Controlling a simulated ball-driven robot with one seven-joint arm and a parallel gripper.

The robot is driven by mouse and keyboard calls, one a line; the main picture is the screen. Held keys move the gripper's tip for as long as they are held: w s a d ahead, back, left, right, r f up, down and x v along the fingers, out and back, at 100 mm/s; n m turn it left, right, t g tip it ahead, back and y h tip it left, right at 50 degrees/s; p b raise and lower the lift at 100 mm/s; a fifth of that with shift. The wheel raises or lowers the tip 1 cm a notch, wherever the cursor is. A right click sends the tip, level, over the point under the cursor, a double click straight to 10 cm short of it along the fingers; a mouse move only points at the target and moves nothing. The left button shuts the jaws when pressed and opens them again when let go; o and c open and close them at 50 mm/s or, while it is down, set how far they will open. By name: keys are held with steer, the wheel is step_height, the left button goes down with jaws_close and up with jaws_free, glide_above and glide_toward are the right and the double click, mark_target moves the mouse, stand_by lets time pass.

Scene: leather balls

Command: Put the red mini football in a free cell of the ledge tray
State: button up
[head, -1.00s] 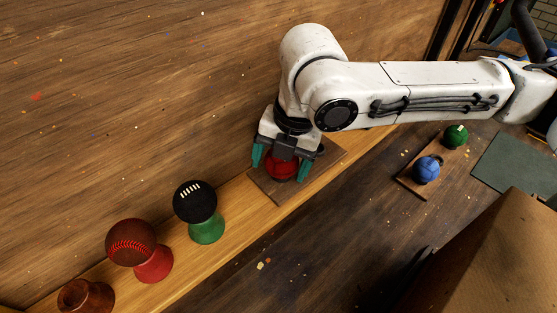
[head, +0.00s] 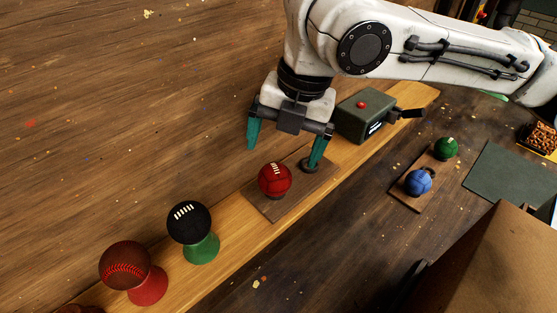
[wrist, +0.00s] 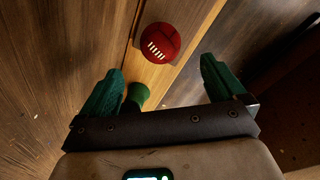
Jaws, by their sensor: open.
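The red mini football (head: 275,178), with white laces, rests in the near-left cell of the brown ledge tray (head: 257,206). A dark ring-shaped cell (head: 310,166) at the tray's far end is empty, partly behind one finger. My gripper (head: 284,150) is open and empty, its teal fingers spread above the tray and clear of the ball. In the wrist view the red football (wrist: 160,43) shows beyond the fingertips of my gripper (wrist: 158,82), laces towards me.
A black ball (head: 188,221) on a green stand and a dark red baseball (head: 127,264) on a red stand line the ledge. A grey-green box (head: 365,113) with a red button stands behind the tray. A low board (head: 408,200) holds blue and green balls.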

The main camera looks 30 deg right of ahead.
steer(key=shift+s+d+r, duration=0.1)
steer(key=shift+r, duration=0.5)
steer(key=shift+s+d+r, duration=0.1)
steer(key=shift+r, duration=0.5)
